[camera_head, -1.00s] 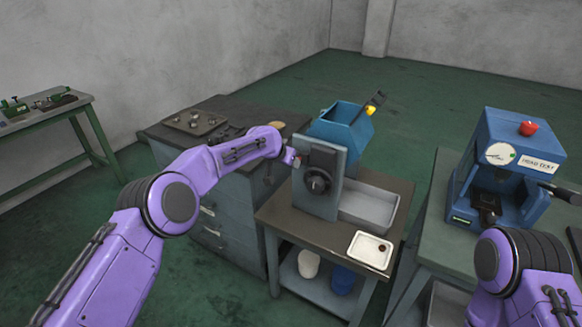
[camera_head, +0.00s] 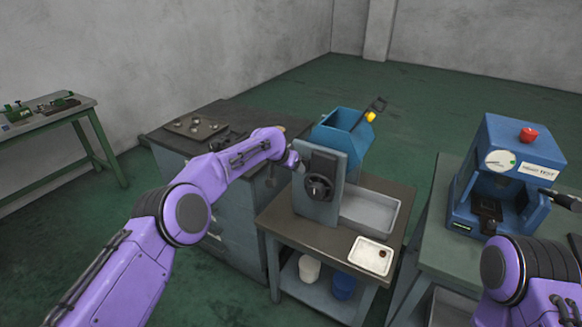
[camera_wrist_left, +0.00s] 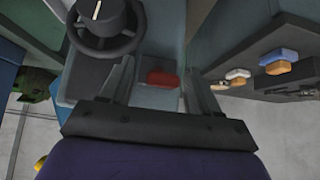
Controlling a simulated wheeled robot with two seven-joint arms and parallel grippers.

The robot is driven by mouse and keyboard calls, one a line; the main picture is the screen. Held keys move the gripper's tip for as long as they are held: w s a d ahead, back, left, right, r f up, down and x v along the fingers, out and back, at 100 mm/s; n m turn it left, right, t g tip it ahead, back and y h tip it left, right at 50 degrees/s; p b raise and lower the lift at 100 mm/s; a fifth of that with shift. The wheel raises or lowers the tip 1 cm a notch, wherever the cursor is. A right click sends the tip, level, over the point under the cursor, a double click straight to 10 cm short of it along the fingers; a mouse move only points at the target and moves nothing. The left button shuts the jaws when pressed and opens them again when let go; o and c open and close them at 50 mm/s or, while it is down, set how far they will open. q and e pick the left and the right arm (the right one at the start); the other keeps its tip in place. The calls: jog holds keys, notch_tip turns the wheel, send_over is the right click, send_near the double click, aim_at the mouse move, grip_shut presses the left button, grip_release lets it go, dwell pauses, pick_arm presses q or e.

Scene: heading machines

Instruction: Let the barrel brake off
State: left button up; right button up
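The barrel machine has a grey upright panel (camera_head: 321,207) with a black handwheel (camera_head: 319,187) and a blue tub (camera_head: 342,133) behind it. My left gripper (camera_wrist_left: 161,85) is at the left edge of the panel, its fingers mostly hidden in the head view. In the left wrist view its two fingers stand apart. A small red block (camera_wrist_left: 162,78) shows between them, and I cannot tell whether they touch it. The handwheel (camera_wrist_left: 105,22) is up and left of the fingers there. My right arm shows at the lower right; its gripper is out of sight.
A grey tray (camera_head: 369,211) and a white dish (camera_head: 371,255) lie on the machine's bench. A dark-topped cabinet (camera_head: 231,113) stands close behind my left forearm. A blue press (camera_head: 509,170) stands on the right bench. Green floor lies open behind.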

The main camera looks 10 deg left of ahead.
pick_arm(q)
jog(key=shift+s+a+r+b, duration=0.25)
jog(key=shift+a+r+b, duration=0.05)
jog(key=shift+r+b, duration=0.05)
jog(key=b+v, duration=0.3)
jog(key=v, duration=0.6)
jog(key=shift+s+r, duration=0.15)
jog(key=shift+r, duration=0.05)
jog(key=shift+d, duration=0.1)
